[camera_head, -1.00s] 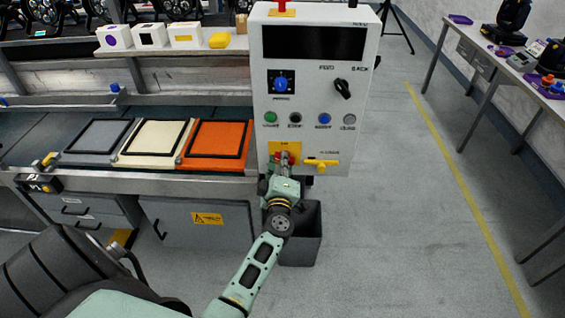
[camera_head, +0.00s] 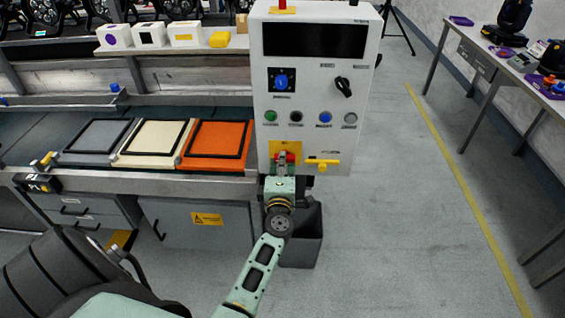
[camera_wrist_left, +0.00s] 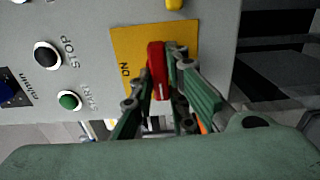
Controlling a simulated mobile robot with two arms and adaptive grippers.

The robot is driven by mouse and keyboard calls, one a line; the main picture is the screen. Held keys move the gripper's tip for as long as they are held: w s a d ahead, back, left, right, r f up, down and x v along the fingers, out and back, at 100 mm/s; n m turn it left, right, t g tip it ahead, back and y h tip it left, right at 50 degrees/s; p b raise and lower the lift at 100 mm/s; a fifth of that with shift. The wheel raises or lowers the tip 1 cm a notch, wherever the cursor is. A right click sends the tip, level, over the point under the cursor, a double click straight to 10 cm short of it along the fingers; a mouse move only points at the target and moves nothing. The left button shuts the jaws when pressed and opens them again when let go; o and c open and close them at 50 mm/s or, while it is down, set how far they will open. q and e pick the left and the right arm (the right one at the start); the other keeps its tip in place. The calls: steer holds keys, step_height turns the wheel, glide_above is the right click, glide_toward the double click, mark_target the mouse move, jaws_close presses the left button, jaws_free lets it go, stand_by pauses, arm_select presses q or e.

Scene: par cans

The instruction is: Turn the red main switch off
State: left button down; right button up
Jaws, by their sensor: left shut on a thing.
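The red main switch (camera_head: 283,157) sits on a yellow plate (camera_head: 294,147) low on the front of the white control box. In the left wrist view the red handle (camera_wrist_left: 156,72) stands out from the yellow plate (camera_wrist_left: 128,45), with an "ON" label beside it. My left gripper (camera_head: 282,167) is at the switch, shut on the red handle, with a finger on each side of it. The fingers partly hide the handle and plate. Whether the handle is at on or off I cannot tell. My right gripper is not in view.
The control box (camera_head: 312,95) also has a row of buttons, a black knob (camera_head: 343,87) and a yellow handle (camera_head: 322,162) just right of the switch. A grey bin (camera_head: 303,245) stands below. A bench with coloured frames (camera_head: 218,133) is at left; the floor at right is open.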

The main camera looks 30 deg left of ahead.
arm_select(q)
steer(key=shift+f, duration=0.1)
steer(key=c, duration=1.7)
jaws_free()
